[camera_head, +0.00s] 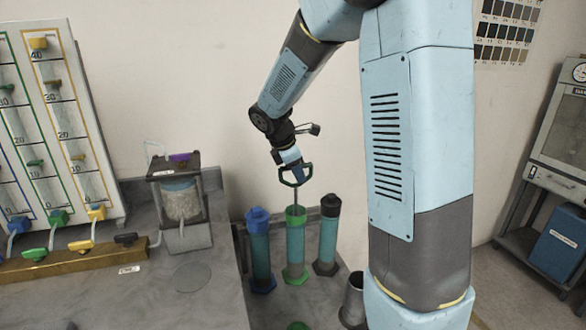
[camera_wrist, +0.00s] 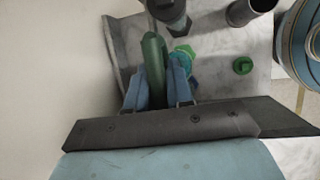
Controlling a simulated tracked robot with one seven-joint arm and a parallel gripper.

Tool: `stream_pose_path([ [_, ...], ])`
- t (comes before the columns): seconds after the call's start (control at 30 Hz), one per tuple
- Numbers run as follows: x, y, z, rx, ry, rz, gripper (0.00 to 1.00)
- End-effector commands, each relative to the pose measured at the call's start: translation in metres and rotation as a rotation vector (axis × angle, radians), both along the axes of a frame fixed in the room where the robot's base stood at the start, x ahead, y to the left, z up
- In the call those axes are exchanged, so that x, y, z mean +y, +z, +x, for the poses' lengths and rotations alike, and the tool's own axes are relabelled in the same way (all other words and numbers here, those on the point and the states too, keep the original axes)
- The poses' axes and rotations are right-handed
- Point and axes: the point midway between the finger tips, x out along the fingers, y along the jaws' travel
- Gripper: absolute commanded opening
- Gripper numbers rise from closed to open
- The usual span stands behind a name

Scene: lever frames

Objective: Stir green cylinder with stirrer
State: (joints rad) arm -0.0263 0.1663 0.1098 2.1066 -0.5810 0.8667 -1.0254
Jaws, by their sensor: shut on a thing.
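My gripper (camera_head: 294,170) is above the row of cylinders and is shut on the stirrer. The stirrer's green handle (camera_wrist: 153,70) shows between the two blue fingers (camera_wrist: 158,88) in the wrist view. Its thin rod (camera_head: 296,197) hangs down in the head view, nearly upright, and its lower end meets the open mouth of the green cylinder (camera_head: 295,246). How deep the rod sits inside is hidden. The green cylinder has a green rim and foot and bluish-green contents. Its green rim also shows in the wrist view (camera_wrist: 184,50), beside the handle.
A blue-capped cylinder (camera_head: 259,250) stands left of the green one and a black-capped cylinder (camera_head: 328,235) right. A metal beaker (camera_head: 354,296) stands further right. A loose green cap (camera_wrist: 242,65) lies on the bench. A valve panel (camera_head: 60,120) and caged vessel (camera_head: 182,204) are left.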

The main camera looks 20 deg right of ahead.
Motion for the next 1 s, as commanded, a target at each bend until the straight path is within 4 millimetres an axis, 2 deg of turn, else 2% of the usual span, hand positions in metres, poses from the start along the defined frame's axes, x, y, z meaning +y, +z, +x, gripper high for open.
stream_pose_path([
  [0.7, 0.0, -0.04, 0.0, 0.002, 0.001, -0.001, 0.0],
  [1.0, 0.0, -0.043, 0.0, 0.0, 0.001, 0.0, 0.0],
])
